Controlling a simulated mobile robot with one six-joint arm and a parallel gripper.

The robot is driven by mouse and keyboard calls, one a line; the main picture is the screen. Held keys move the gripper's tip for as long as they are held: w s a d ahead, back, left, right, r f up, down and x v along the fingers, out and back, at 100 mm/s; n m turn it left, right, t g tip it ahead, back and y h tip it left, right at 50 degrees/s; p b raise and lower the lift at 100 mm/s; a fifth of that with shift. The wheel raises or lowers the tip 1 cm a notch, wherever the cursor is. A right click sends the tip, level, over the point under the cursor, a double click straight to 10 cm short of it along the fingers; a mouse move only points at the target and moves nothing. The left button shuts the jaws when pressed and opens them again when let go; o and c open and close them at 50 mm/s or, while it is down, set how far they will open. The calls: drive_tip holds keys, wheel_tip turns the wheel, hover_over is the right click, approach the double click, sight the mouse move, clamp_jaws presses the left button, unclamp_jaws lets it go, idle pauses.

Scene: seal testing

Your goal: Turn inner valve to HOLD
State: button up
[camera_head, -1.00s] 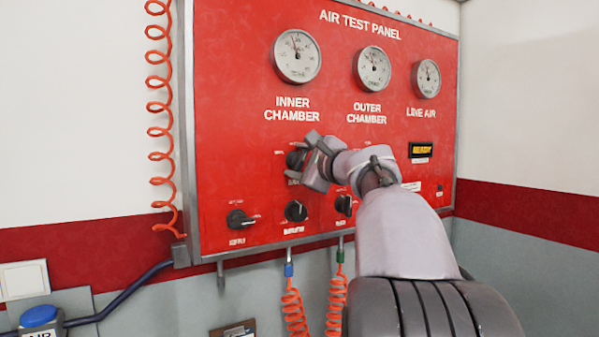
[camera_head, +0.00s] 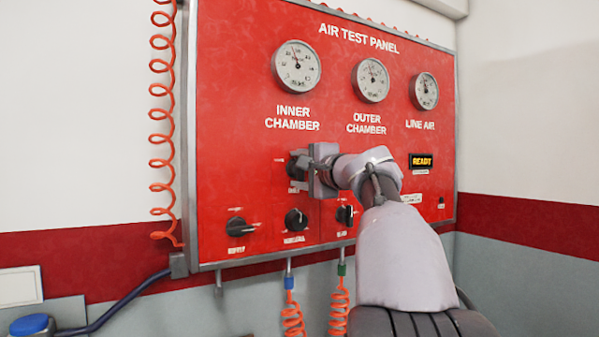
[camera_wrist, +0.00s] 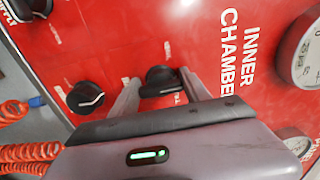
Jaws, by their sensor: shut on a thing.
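The red air test panel (camera_head: 245,75) carries the inner valve, a black knob (camera_head: 293,166) under the INNER CHAMBER lettering. It also shows in the wrist view as a black knob (camera_wrist: 158,76). My gripper (camera_head: 303,163) is at this knob, and my arm comes in from the lower right. In the wrist view the fingers of my gripper (camera_wrist: 158,82) stand on either side of the knob, shut on it. The gripper partly covers the knob in the head view. The small labels around it are too blurred to read, so its setting cannot be told.
Below are a left knob (camera_head: 240,227), a middle knob (camera_head: 296,219) and a right knob (camera_head: 345,215), close under my gripper. Three gauges sit above, including the inner chamber gauge (camera_head: 297,67). A display (camera_head: 421,161) reads READY. Orange coiled hoses (camera_head: 292,318) hang below the panel.

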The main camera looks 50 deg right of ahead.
idle(0.3)
drive_tip(key=o, duration=1.4)
drive_tip(key=b+v, duration=0.3)
drive_tip(key=v, duration=1.4)
drive_tip(key=shift+s, duration=0.25)
drive_tip(key=shift+c, duration=0.6)
